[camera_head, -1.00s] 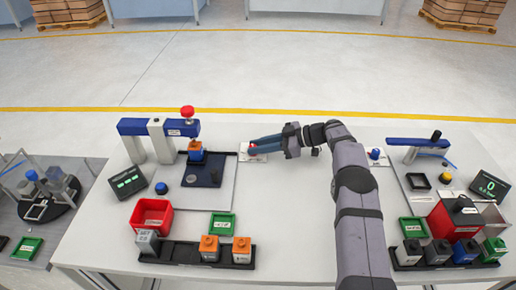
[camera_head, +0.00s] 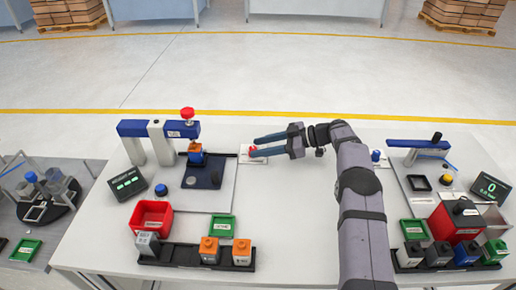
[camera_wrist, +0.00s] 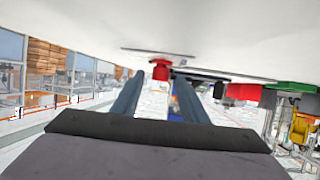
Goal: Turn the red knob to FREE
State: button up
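The red knob (camera_head: 253,150) sits on a small white plate (camera_head: 246,160) at the middle back of the table. It also shows in the wrist view (camera_wrist: 160,70), just beyond and between my fingertips. My gripper (camera_head: 265,145) is open, lying level and pointing left, with its two fingers apart. In the head view the lower finger overlaps the knob's right side; I cannot tell whether it touches. The wrist view shows nothing held between the fingers (camera_wrist: 156,84). The marks on the plate, FREE included, are too small to read, so the knob's setting cannot be told.
A blue press-like stand (camera_head: 157,128) with a red top button (camera_head: 187,113) stands left of the knob. A blue knob (camera_head: 376,155) is to the right, behind my arm. Bins and blocks line the front edge. The table's middle front is clear.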

jog(key=b+v, duration=0.1)
jog(key=v, duration=0.4)
jog(key=shift+d+r, duration=0.15)
jog(key=shift+d, duration=0.15)
jog(key=shift+s+d, duration=0.1)
jog(key=shift+r, duration=0.2)
